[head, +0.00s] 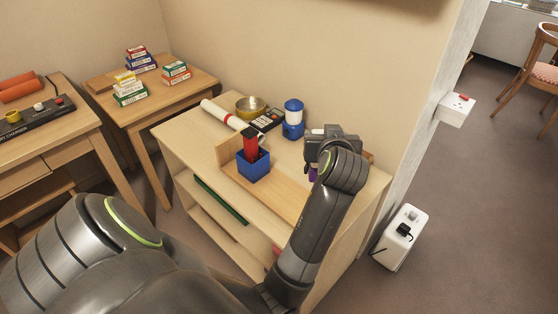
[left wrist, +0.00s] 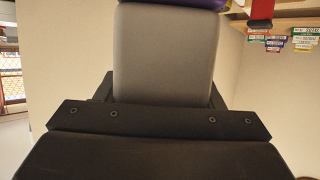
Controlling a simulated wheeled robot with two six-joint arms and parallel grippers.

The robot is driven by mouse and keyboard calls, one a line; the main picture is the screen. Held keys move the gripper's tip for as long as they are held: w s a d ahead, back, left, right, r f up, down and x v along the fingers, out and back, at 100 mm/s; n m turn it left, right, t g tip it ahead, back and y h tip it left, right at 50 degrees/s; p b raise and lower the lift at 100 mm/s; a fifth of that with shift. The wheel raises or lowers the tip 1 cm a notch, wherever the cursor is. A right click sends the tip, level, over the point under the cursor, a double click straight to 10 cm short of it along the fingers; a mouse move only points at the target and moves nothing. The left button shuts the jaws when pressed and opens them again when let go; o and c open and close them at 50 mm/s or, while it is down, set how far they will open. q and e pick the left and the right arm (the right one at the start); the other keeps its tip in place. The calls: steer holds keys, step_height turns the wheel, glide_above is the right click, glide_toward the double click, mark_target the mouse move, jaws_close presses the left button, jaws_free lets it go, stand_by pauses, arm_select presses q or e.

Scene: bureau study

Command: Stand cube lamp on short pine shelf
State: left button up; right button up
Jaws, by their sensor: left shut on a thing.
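My left gripper (head: 315,163) is over the right part of the light wooden shelf unit's top (head: 170,129). It is shut on a purple thing (head: 313,174), mostly hidden by the gripper and arm. A purple edge (left wrist: 180,3) also shows at the top of the left wrist view. I cannot tell the purple thing's full shape, whether it is the cube lamp, or whether it touches the wood below. A low wooden board with upright ends (head: 262,190) lies on the unit's top, under and left of the gripper. My right gripper is not in view.
On the board stands a blue cube-shaped holder (head: 254,167) with a red piece in it. Behind are a blue lantern (head: 293,120), a black keypad device (head: 266,121), a brass bowl (head: 250,107) and a white roll (head: 222,114). Bare board shows between holder and arm.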

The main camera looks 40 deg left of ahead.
arm_select(q)
steer(key=a+f+n+g+y+b, duration=0.1)
steer(key=a+f+n+g+y, duration=0.1)
steer(key=f, duration=0.6)
steer(key=s+a+f+n+g+y+b, duration=0.1)
steer(key=a+f+n+g+y, duration=0.2)
steer(key=a+f+n+g, duration=0.2)
step_height(320, 180, down, 3)
steer(key=n+g, duration=0.2)
steer(key=shift+s+n+g+b, duration=0.3)
steer(key=shift+g+b, duration=0.1)
steer(key=o, duration=1.1)
steer(key=shift+a, duration=0.1)
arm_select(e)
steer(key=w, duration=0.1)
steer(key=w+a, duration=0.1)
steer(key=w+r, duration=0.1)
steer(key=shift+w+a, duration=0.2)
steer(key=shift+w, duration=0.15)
arm_select(q)
steer(key=shift+r, duration=0.1)
